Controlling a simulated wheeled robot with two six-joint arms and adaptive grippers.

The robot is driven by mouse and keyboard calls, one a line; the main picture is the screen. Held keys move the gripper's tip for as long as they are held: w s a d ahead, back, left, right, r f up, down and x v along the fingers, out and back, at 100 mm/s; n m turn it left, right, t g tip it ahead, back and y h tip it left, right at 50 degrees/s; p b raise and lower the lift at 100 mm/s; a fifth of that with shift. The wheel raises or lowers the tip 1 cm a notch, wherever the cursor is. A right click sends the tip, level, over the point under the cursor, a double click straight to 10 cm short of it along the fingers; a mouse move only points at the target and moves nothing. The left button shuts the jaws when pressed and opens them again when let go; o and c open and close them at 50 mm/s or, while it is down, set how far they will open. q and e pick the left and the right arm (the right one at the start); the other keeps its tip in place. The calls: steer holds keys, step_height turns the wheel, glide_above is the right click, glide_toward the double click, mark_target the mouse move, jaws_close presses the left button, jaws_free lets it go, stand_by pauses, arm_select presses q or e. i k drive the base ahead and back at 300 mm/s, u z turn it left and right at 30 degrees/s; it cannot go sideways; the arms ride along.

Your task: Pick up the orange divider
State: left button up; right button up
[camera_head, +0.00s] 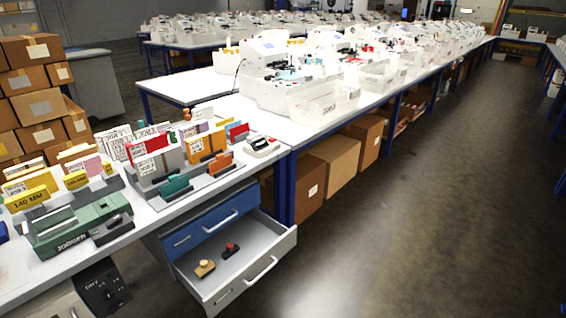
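Upright dividers stand in a grey rack (150,188) on the white table at left centre. A yellow-orange divider (217,139) stands toward the rack's right side, partly covered by white cards. A smaller orange-red piece (221,163) sits low in front of it. I cannot tell for sure which of the two is the orange divider. A red divider (150,146) and teal pieces (174,186) stand nearby. Neither of my grippers is in view.
A green jogger machine (80,225) stands left of the rack. Below the table, an open drawer (250,255) juts out, holding two stamps (205,268). Cardboard boxes (335,160) sit under the tables. The floor at right (430,210) is clear.

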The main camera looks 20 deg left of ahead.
mark_target(222, 162)
steer(key=z, duration=0.1)
steer(key=i, duration=3.4)
steer(key=u, duration=3.75)
